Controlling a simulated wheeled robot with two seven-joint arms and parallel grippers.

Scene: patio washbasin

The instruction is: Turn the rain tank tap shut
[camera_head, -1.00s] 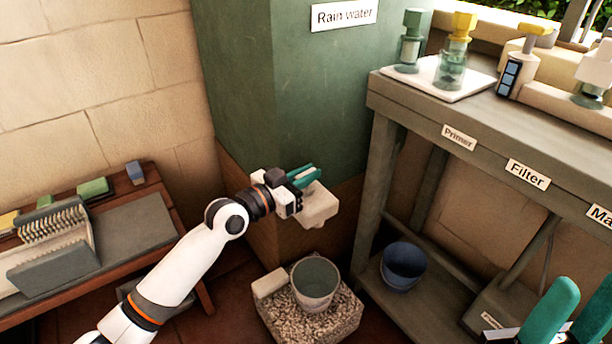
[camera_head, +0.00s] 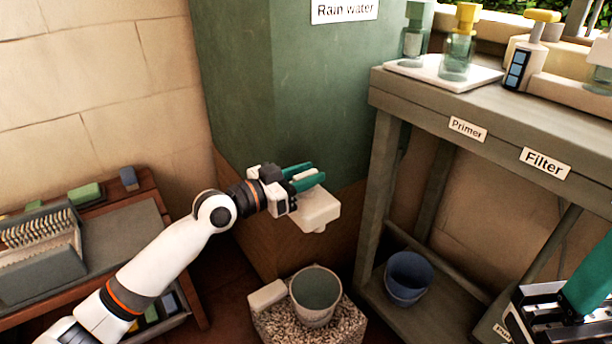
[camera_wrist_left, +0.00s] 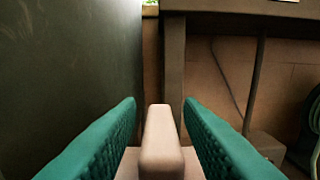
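The rain tank (camera_head: 320,110) is the tall green block labelled "Rain water". Its cream tap (camera_head: 320,209) sticks out low on its front. In the left wrist view the cream tap lever (camera_wrist_left: 160,145) stands upright between my two teal fingers, with a gap on each side. My left gripper (camera_head: 306,178) is open around the lever and just above the tap body. The fingers partly hide the lever in the head view.
A grey bucket (camera_head: 316,294) stands on a gravel block (camera_head: 345,328) below the tap. A blue bucket (camera_head: 409,277) sits on the lower shelf of the bench (camera_head: 425,102) at right. A low wooden table (camera_head: 125,235) with a rack is at left.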

